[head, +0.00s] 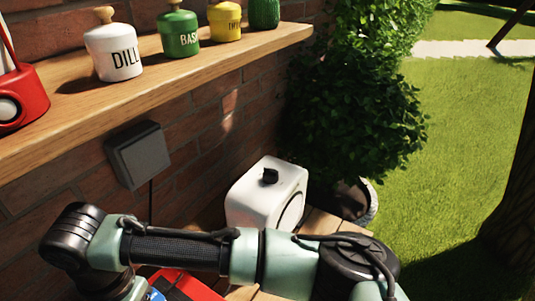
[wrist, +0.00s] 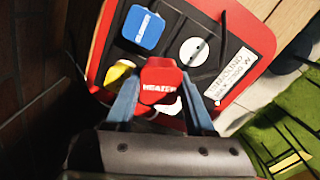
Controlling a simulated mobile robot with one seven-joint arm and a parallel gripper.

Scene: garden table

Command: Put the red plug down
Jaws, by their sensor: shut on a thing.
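The red plug (wrist: 161,80), marked HEATER, is between the two blue-grey fingers of my gripper (wrist: 158,98) in the wrist view. My gripper is shut on it. Behind it is a red-rimmed black socket board (wrist: 240,40), which holds a blue plug (wrist: 143,28), a yellow plug (wrist: 118,74) and a bare round white socket (wrist: 193,51). Another pale round shape is partly hidden behind the red plug; I cannot tell whether the plug touches the board. In the head view my arm hides the gripper and the red plug, and part of the board (head: 190,285) shows below.
A wooden shelf (head: 215,52) with a white DILL jar (head: 113,52), green and yellow jars, and a red object (head: 22,98) runs along the brick wall. A grey wall box (head: 139,155) is below it. A white appliance (head: 262,196) stands beyond my arm, near a leafy bush.

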